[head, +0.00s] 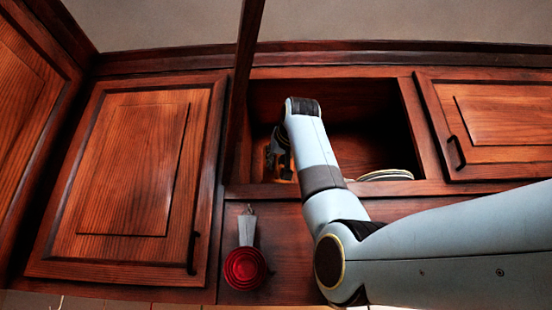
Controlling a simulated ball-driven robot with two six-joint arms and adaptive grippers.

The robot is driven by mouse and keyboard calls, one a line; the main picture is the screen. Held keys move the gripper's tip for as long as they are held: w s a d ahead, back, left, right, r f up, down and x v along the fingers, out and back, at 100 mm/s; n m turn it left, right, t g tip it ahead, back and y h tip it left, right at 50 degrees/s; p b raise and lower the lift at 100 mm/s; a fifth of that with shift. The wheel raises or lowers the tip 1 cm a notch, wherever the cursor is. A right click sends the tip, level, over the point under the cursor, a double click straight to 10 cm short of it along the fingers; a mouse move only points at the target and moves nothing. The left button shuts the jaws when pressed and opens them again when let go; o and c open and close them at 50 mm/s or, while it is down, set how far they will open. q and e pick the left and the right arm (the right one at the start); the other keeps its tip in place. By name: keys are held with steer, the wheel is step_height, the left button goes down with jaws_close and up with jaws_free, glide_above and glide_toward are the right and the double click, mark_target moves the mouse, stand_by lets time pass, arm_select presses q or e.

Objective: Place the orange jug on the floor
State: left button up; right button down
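My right arm reaches from the lower right into an open wall cabinet (345,100). My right gripper (279,152) is inside it, near the left wall, dark and partly hidden behind my arm's last link. A small orange-yellow patch (287,175) shows just below the gripper fingers, at the cabinet floor. It may be part of the orange jug, but too little shows to be sure. I cannot tell whether the fingers are open or closed on it. My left gripper is not in view.
Pale stacked plates (386,175) sit at the cabinet's right front. The open door (243,90) stands edge-on at its left. Closed doors flank it on the left (135,180) and right (505,120). Red measuring cups (245,268) hang below. The room floor is not clearly visible.

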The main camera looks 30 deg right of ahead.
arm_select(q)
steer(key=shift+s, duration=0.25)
arm_select(e)
steer(key=shift+s+r, duration=0.1)
steer(key=shift+s, duration=0.05)
steer(key=c, duration=1.5)
jaws_free()
steer(key=shift+f, duration=0.2)
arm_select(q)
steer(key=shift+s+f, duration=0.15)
arm_select(e)
steer(key=shift+r, duration=0.1)
